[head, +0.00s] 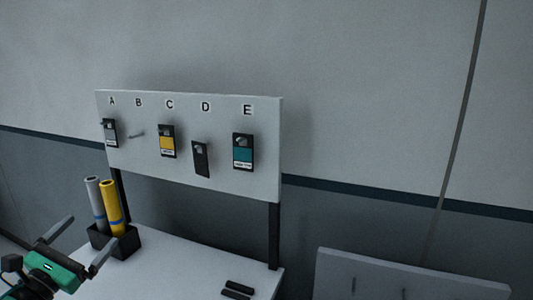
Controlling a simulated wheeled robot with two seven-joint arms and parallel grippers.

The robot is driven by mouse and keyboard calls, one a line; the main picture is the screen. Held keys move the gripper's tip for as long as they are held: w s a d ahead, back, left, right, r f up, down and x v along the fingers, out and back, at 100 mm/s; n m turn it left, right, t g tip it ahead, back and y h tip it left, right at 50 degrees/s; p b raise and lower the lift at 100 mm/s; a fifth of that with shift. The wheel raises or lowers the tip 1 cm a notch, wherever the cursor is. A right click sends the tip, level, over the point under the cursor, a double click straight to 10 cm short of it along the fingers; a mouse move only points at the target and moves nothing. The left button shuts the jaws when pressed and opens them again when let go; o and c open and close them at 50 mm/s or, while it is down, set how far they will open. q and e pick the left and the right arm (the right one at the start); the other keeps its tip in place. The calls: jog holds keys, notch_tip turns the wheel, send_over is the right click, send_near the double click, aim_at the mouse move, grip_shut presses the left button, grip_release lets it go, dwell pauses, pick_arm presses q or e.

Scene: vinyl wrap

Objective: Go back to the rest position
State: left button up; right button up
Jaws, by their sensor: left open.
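My left gripper (70,241) is at the lower left, with its two grey fingers spread apart and nothing between them. It is in front of the black holder and left of the white table (190,265). My right gripper is not in the head view. A white board (190,165) with hooks marked A to E stands on dark posts at the back of the table. Dark-framed sample cards hang at A (110,133), C (167,141), D (200,158) and E (243,152). Hook B (137,135) is bare.
A black holder (124,244) on the table carries a silver roll (95,204) and a yellow roll (112,207), close to my left gripper. Small black pieces (237,290) lie at the table's front right. Another pale board (400,278) with pegs stands at the lower right.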

pick_arm(q)
jog(key=s+d+f+n+g+y, duration=0.2)
jog(key=s+f+n+g+y, duration=0.3)
jog(key=f+n, duration=0.8)
jog(key=s+d+f+n+g+y, duration=0.1)
jog(key=s+f+n+g+y, duration=0.35)
jog(key=f+n, duration=0.9)
jog(key=s+d+f+n+g+h, duration=0.2)
jog(key=s+d+f+n+g, duration=0.2)
jog(key=s+d+n, duration=0.5)
jog(key=s+d+f+n+g+h, duration=0.3)
jog(key=s+d+f+n, duration=0.15)
jog(key=s+d, duration=0.4)
notch_tip(320, 180, down, 28)
jog(key=a+g, duration=0.1)
jog(key=a, duration=0.1)
jog(key=s+a+f+g, duration=0.1)
jog(key=s+f, duration=0.9)
jog(key=f, duration=0.1)
jog(key=s+a+f, duration=0.2)
jog(key=s+f, duration=0.8)
jog(key=s, duration=0.1)
jog(key=shift+a+f+g, duration=0.25)
jog(key=shift+f+g, duration=0.1)
jog(key=shift+f, duration=0.05)
jog(key=shift+w+y, duration=0.1)
jog(key=shift+y, duration=0.15)
